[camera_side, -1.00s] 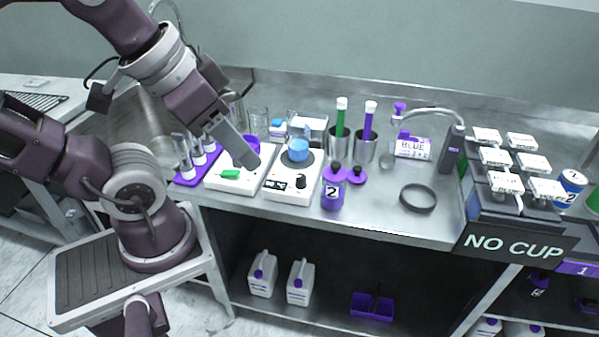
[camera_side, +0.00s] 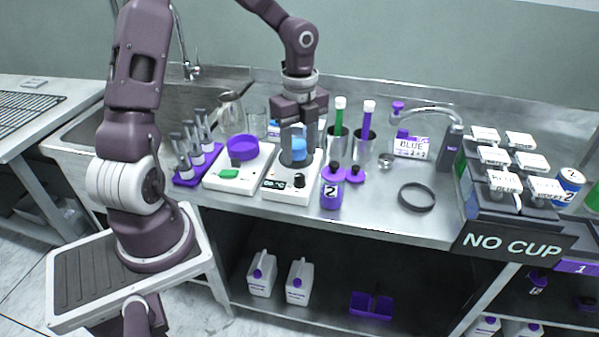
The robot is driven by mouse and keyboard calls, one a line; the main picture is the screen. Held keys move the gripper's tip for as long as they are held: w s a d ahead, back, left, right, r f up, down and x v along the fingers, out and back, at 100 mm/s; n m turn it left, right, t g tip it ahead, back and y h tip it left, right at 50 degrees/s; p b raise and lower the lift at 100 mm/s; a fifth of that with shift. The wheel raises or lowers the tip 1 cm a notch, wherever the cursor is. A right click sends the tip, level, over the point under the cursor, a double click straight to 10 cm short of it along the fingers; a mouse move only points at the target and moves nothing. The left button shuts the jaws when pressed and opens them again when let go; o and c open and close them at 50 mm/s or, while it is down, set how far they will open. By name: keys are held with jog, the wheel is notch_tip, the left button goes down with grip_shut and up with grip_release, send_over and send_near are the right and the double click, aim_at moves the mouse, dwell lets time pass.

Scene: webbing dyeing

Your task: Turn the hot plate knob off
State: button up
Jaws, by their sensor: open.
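The hot plate (camera_side: 277,184) is a white unit on the steel counter, with a small dark display and a black knob (camera_side: 299,180) on its front face. A blue vessel (camera_side: 299,148) stands on its plate, partly hidden by my fingers. My gripper (camera_side: 297,160) points down over the hot plate's rear part, with its two fingers apart. The fingers are above and behind the knob, apart from it. I cannot read the knob's setting.
Left of the hot plate is a white unit (camera_side: 217,180) with a purple bowl (camera_side: 242,147) and a green switch. A purple bottle marked 2 (camera_side: 331,190) stands close on the right. Steel cups (camera_side: 364,146) with green and purple tubes stand behind it. A black ring (camera_side: 417,197) lies further right.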

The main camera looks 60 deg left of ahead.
aim_at(300, 175)
notch_tip(300, 175, down, 7)
jog(key=shift+f, duration=0.15)
grip_shut()
